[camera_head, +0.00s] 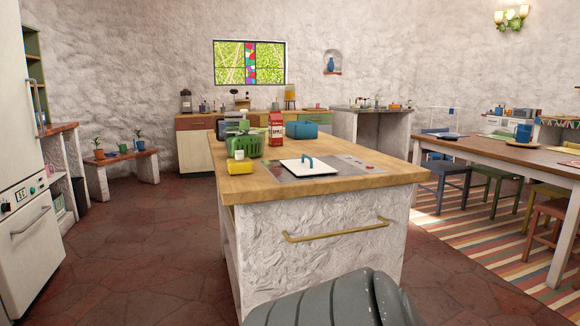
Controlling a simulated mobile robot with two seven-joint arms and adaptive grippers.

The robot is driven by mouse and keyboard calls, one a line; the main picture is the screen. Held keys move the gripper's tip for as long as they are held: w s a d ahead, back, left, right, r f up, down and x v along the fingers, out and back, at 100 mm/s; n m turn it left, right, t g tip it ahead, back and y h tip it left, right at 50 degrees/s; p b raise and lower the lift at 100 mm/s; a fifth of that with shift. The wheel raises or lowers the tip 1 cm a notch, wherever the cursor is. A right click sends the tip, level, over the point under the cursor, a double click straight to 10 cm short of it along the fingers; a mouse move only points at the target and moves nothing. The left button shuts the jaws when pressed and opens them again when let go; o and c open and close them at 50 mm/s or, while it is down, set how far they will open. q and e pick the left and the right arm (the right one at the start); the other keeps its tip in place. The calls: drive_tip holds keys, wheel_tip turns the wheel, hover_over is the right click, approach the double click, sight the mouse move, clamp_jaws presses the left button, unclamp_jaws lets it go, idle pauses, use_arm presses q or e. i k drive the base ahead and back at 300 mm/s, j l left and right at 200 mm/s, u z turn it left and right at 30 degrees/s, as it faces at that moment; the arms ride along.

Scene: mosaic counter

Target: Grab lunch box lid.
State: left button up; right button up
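A flat white square piece with an upright blue handle (308,167), which looks like a lid, lies on the grey hob area of the wooden-topped island (240,188), near its front. I cannot tell for sure that it is the lunch box lid. A blue box (301,131) stands farther back on the island; its details are too small to tell. Neither of my grippers is in view. A grey rounded part, probably mine, shows at the bottom edge in front of the island.
A yellow block (239,167), a green basket (244,146) and a red-and-white carton (276,128) stand on the island's left and back. A brass rail (337,233) crosses its front. A long table (500,150) with stools is at right. Tiled floor at left is clear.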

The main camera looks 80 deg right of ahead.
sight(307, 166)
drive_tip(key=z, duration=1.85)
